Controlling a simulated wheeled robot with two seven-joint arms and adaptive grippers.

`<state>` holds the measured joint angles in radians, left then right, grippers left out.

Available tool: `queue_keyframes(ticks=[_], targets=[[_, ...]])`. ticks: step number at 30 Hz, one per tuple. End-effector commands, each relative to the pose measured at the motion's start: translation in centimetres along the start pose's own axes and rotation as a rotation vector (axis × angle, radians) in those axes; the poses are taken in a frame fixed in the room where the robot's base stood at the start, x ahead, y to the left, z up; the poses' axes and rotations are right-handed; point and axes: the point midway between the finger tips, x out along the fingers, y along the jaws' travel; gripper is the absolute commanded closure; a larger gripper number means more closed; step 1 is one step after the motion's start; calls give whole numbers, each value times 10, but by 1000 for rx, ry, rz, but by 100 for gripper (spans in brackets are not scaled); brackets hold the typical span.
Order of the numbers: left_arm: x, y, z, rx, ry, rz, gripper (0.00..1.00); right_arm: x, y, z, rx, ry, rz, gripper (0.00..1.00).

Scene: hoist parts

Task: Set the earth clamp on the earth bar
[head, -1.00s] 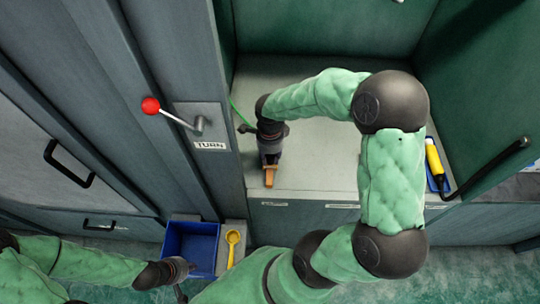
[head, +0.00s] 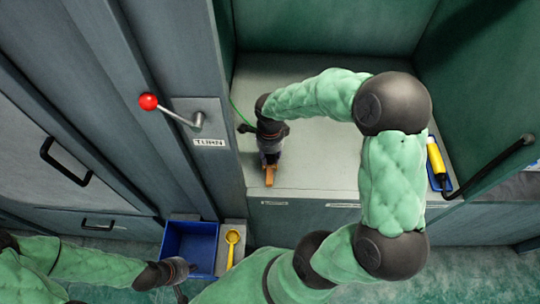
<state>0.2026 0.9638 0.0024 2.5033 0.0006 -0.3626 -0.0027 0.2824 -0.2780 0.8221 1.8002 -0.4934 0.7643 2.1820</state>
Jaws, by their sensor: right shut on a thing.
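My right gripper (head: 270,150) points down the picture over the front of the grey shelf. It is shut on an orange-brown piece, which I take to be the earth clamp (head: 270,178); this sticks out below the fingers near the shelf's front edge. A thin green cable (head: 238,110) runs at the shelf's left side toward the gripper. I cannot make out the earth bar, nor whether the clamp touches anything. My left gripper (head: 183,276) is low at the left beside the blue bin; its fingers are too unclear to judge.
A blue bin (head: 168,244) and a yellow scoop (head: 232,240) are below the shelf. A red-knobbed lever (head: 149,102) projects from the left panel. A yellow and black tool (head: 437,160) and a black bar (head: 495,163) are at the right. The grey shelf (head: 315,150) is mostly bare.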

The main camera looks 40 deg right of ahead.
Motion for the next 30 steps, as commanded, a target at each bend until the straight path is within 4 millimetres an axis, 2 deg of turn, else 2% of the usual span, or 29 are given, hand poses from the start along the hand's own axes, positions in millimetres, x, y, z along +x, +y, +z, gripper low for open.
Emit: queue_keyframes(ticks=[2,3,6,15,19,23,30], targets=[[0,0,0,0,0,0,100,0,0,0,0,0,-1,100],[0,0,0,0,0,0,100,0,0,0,0,0,-1,66],[0,0,0,0,0,0,100,0,0,0,0,0,-1,41],[0,0,0,0,0,0,100,0,0,0,0,0,1,41],[0,0,0,0,0,0,100,-6,0,0,0,-1,-2,41],[0,0,0,0,0,0,100,-25,-1,0,0,-1,-6,41],[0,0,0,0,0,0,100,-73,-1,1,0,-2,-5,41]])
